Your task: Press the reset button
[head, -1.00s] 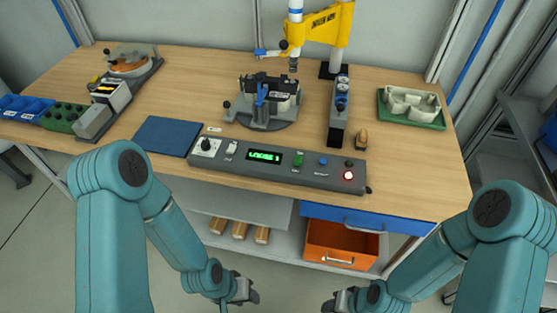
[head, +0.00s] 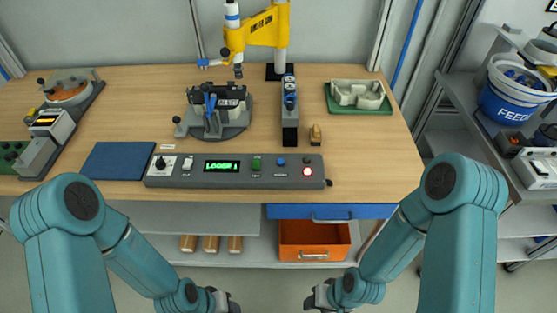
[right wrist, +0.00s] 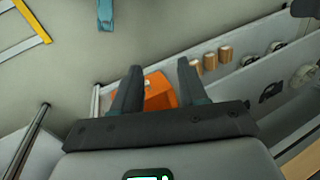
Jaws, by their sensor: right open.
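The grey control panel (head: 222,181) lies along the front of the bench in the head view. The labels under the buttons are too small to read surely. My left gripper (head: 230,303) is low in front of the bench, its jaw opening unclear. My right gripper (head: 313,301) is also low in front, apart from the panel. In the right wrist view its fingers (right wrist: 159,68) are apart and empty.
A clamp fixture (head: 213,112), a yellow arm (head: 258,30), a grey block tool (head: 290,115) and a green tray (head: 358,111) stand behind the panel. A blue mat (head: 118,161) lies left of it. An open orange drawer (head: 314,254) is below. Shelving with a blue bucket (head: 515,100) stands right.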

